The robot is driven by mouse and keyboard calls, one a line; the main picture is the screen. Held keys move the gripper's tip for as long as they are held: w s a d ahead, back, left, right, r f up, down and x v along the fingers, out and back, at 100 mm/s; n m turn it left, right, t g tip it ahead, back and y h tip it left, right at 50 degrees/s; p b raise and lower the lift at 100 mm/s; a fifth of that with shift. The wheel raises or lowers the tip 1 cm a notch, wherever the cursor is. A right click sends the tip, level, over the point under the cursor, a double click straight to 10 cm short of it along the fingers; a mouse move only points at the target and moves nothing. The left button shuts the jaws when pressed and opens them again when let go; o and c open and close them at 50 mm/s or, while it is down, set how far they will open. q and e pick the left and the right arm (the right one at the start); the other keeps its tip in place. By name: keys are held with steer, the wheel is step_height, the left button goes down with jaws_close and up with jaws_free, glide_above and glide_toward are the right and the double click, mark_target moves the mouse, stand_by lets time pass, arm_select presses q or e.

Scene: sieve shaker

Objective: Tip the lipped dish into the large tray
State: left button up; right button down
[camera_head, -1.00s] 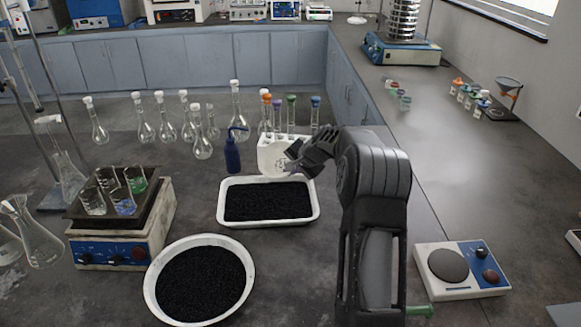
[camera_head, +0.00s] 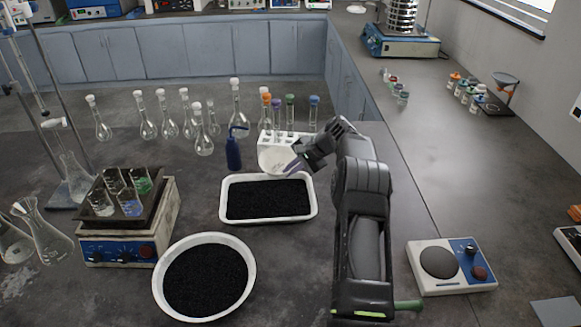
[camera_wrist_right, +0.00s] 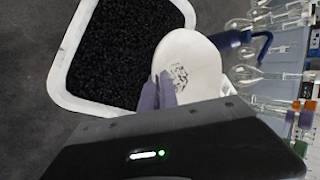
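The lipped dish (camera_head: 274,159) is white and round, with its inner face turned toward the head camera, so it is steeply tilted. In the right wrist view the dish (camera_wrist_right: 195,62) has a small patch of black grains on its face and overlaps one edge of the large tray (camera_wrist_right: 67,50). My right gripper (camera_head: 292,168) is shut on the dish's rim; its purple fingers (camera_wrist_right: 159,92) show in the right wrist view. The large tray (camera_head: 226,203) is white, rectangular and filled with black grains. It lies just in front of the dish. My left gripper is out of view.
A round white bowl (camera_head: 248,255) of black grains stands front left of the tray. A blue wash bottle (camera_head: 233,154), a white tube rack (camera_head: 301,141) and several flasks stand behind. A hotplate (camera_head: 120,250) with beakers is at left, a small stirrer (camera_head: 425,285) at right.

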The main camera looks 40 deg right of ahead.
steer(key=shift+r+y+p, duration=0.25)
steer(key=shift+y+p, duration=0.05)
steer(key=shift+p, duration=0.2)
steer(key=shift+r+m+y, duration=0.15)
steer(key=shift+m+y, duration=0.15)
